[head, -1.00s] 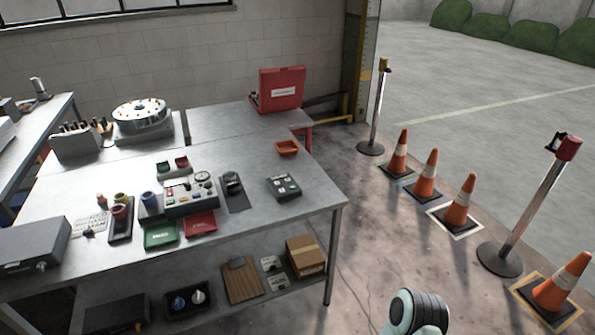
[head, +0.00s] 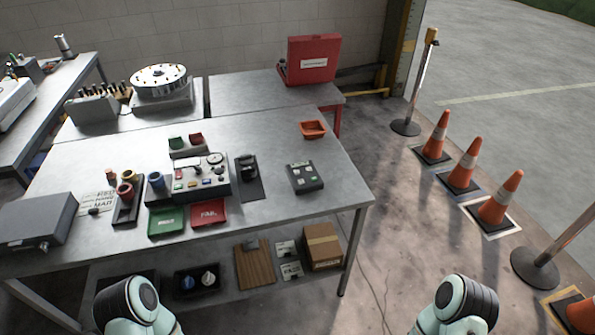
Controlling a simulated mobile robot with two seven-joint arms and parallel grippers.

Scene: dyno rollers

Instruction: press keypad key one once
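A dark keypad box (head: 304,177) with small light and green keys lies on the right part of the metal workbench (head: 330,200). Its key labels are too small to read. A control panel (head: 201,176) with coloured buttons and a dial stands to its left, near the bench middle. Parts of my two arms show at the bottom edge, one left of centre and one right. Both are in front of the bench, apart from the keypad. Neither gripper's fingers are in view.
A black device on a dark mat (head: 249,180) lies between panel and keypad. An orange tray (head: 313,129) sits behind the keypad. Green (head: 166,220) and red (head: 208,213) trays lie at the front. A cardboard box (head: 321,247) is on the lower shelf. Cones (head: 436,137) stand on the right.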

